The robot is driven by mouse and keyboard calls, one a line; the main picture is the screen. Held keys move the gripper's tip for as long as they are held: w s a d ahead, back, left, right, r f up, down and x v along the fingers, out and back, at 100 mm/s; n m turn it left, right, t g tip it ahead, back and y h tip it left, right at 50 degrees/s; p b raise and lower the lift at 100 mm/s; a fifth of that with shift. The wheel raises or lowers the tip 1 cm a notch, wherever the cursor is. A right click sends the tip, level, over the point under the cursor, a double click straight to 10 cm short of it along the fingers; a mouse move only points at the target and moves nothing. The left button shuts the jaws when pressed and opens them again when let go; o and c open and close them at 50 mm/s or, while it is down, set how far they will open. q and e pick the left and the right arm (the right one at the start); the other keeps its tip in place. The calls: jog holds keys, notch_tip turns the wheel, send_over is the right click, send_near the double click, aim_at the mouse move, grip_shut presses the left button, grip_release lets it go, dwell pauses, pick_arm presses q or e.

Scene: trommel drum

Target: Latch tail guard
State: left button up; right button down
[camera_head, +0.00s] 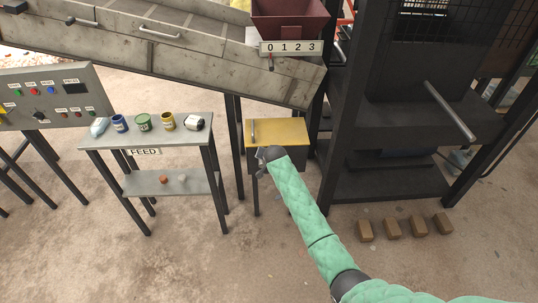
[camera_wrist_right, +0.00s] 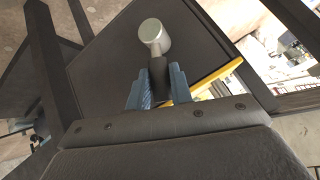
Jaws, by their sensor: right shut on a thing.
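A small cabinet with a yellow top (camera_head: 285,130) stands at the centre of the head view, with a grey bar handle (camera_head: 253,131) at the top's left edge. My right gripper (camera_head: 264,155) is at the front left of this cabinet, just below the yellow top. In the right wrist view its blue fingers (camera_wrist_right: 157,88) are shut on a short dark stem (camera_wrist_right: 158,70) with a pale round knob (camera_wrist_right: 154,36). Behind the knob is a dark flat panel (camera_wrist_right: 105,70), with a yellow edge (camera_wrist_right: 217,78) to its right. I cannot tell which part is the tail guard. My left gripper is not in view.
The grey FEED table (camera_head: 180,132) with several small containers stands left. The sloping drum housing (camera_head: 180,50) is above, with a red hopper (camera_head: 289,18). A dark frame (camera_head: 385,185) stands right of the cabinet. Several brown blocks (camera_head: 392,228) lie on the floor.

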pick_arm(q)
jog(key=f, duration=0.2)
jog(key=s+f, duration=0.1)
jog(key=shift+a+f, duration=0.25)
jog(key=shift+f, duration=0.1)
pick_arm(e)
jog(key=a+n+h, duration=0.1)
jog(key=a+h, duration=0.1)
jog(key=h, duration=0.1)
jog(key=shift+a+n, duration=0.2)
jog(key=shift+n, duration=0.2)
jog(key=shift+h, duration=0.3)
jog(key=c, duration=1.3)
grip_release()
jog(key=shift+a, duration=0.1)
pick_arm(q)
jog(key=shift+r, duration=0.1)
pick_arm(e)
jog(key=shift+o, duration=0.2)
jog(key=shift+r, duration=0.1)
